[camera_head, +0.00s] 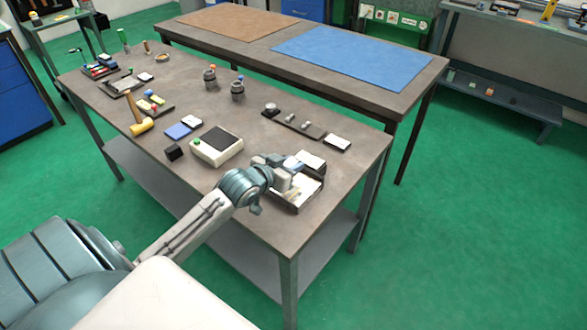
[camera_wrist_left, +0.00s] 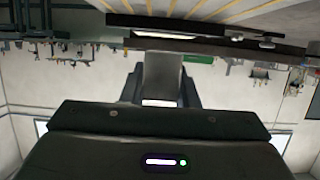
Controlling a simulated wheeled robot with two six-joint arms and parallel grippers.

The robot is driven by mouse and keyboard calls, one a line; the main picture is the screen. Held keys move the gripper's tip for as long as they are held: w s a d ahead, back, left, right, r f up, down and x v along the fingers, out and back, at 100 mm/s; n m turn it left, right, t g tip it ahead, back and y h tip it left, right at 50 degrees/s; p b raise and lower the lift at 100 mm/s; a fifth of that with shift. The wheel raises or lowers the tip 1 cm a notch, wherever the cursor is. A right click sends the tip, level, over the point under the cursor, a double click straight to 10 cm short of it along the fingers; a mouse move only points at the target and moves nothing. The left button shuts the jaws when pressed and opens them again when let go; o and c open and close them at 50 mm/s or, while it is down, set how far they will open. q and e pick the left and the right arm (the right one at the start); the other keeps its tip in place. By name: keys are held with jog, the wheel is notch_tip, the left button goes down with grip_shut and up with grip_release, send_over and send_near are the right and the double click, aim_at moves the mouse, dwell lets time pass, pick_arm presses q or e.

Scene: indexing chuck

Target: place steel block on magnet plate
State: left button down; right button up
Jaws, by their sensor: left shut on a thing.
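My left gripper (camera_head: 287,172) is over the near right part of the workbench, above a dark tray with a pale inside (camera_head: 304,192). It is shut on a grey block, likely the steel block, which shows between the dark fingers in the left wrist view (camera_wrist_left: 163,75). In the head view the block is hard to separate from the gripper. A cream box with a dark square top (camera_head: 217,145) and a green button stands left of the gripper; it may be the magnet plate, but I cannot be sure. My right gripper is not in view.
A small black cube (camera_head: 174,152), a blue card (camera_head: 178,131) and a mallet (camera_head: 140,120) lie left of the cream box. A dark strip with small parts (camera_head: 298,125) lies beyond the gripper. The bench centre is mostly clear.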

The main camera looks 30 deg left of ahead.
pick_arm(q)
jog(key=shift+w+a, duration=0.15)
jog(key=shift+w, duration=0.75)
jog(key=shift+f+p, duration=0.3)
jog(key=shift+f, duration=1.6)
jog(key=c, duration=1.1)
grip_release()
jog(key=shift+s+r, duration=0.1)
jog(key=shift+s+a, duration=0.1)
jog(key=shift+s, duration=0.3)
jog(key=v, duration=1.1)
jog(key=shift+r+p, duration=0.2)
jog(key=shift+p, duration=0.15)
